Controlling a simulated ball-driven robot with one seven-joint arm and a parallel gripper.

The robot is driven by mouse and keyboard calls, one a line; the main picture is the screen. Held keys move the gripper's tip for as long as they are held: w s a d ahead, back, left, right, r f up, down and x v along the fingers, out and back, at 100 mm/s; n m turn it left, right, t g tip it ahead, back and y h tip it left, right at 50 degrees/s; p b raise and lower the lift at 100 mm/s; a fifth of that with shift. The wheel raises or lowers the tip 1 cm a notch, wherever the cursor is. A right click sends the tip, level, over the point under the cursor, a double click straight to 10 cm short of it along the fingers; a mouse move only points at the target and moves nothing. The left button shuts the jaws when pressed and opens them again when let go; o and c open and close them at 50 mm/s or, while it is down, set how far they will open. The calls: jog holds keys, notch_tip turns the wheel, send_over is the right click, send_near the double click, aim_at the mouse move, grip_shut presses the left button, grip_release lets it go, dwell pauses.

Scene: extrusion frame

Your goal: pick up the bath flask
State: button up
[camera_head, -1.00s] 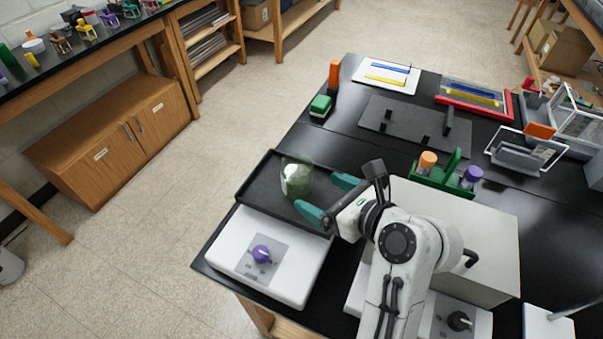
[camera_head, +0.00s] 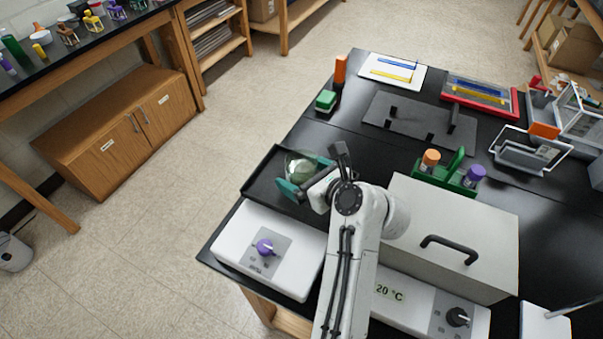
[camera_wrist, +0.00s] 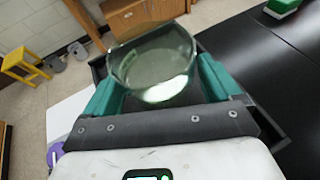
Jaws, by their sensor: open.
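The bath flask (camera_head: 299,168) is a clear rounded glass vessel with a greenish look, standing over the black tray (camera_head: 257,176) on the bench. In the wrist view the flask (camera_wrist: 155,62) sits between the two teal fingers of my gripper (camera_wrist: 158,82). My gripper (camera_head: 304,179) is open around the flask in the head view. A gap shows beside the glass at the right finger; contact at the left finger cannot be told. The flask's base is hidden.
A white hotplate with a purple knob (camera_head: 264,247) stands in front of the tray. A grey box with a black handle (camera_head: 450,250) and a green rack with capped tubes (camera_head: 447,177) stand to the right. A green block (camera_head: 326,100) lies behind.

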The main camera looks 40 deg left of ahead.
jog(key=shift+c, duration=0.4)
jog(key=c, duration=1.1)
jog(key=shift+r, duration=0.15)
jog(key=shift+r+b, duration=0.3)
jog(key=shift+r, duration=0.65)
jog(key=shift+s+d+r+b, duration=0.25)
jog(key=shift+s+d+r, duration=0.9)
jog(key=shift+d+r, duration=0.75)
jog(key=shift+s+d+r+b, duration=0.3)
jog(key=shift+s+d+r, duration=0.85)
jog(key=shift+d+r, duration=0.75)
jog(key=shift+s+d+r+b, duration=0.25)
jog(key=shift+s+d+r, duration=0.9)
jog(key=shift+d+r, duration=0.75)
